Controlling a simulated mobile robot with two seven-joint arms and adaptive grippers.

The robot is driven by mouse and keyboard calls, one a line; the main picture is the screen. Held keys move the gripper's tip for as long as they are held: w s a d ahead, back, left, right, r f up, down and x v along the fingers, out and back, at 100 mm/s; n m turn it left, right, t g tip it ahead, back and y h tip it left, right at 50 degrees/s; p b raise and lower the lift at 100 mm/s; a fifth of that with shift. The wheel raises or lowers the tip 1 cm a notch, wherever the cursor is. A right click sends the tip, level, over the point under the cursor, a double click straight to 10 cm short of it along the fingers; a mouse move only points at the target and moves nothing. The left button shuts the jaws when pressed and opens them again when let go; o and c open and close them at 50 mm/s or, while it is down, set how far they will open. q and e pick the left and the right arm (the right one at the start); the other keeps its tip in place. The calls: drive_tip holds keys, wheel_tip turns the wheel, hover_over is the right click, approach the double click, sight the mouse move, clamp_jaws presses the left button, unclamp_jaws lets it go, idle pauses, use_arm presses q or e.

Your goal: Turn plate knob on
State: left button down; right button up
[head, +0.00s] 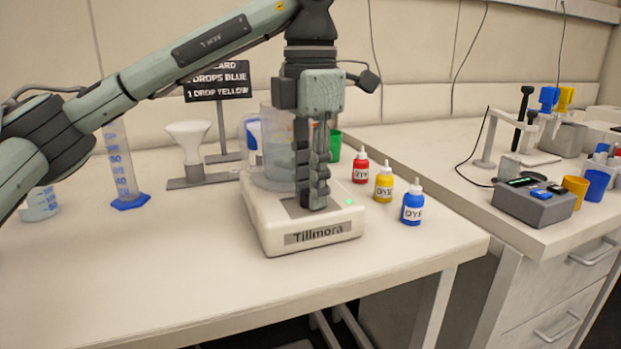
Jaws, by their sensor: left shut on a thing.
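The stirring plate (262,222) is a white box labelled "Tillmora" on the bench. A small green light (349,202) shows on its top near the right edge. My left gripper (314,205) points straight down with its dark fingers at the front part of the plate's top. It is shut, and its fingers hide the knob, so I cannot see the knob or how it is turned. A clear beaker (272,150) stands on the plate behind the fingers, partly hidden. My right gripper is not in view.
Red (360,170), yellow (383,185) and blue (411,207) dye bottles stand right of the plate. A funnel stand (190,148), graduated cylinder (122,165) and sign (217,82) stand left and behind. The bench front (130,290) is clear.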

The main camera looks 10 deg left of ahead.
use_arm(q)
drive_tip(key=shift+m, duration=0.7)
drive_tip(key=c, duration=1.3)
unclamp_jaws()
drive_tip(key=shift+o, duration=0.2)
wheel_tip(320, 180, up, 12)
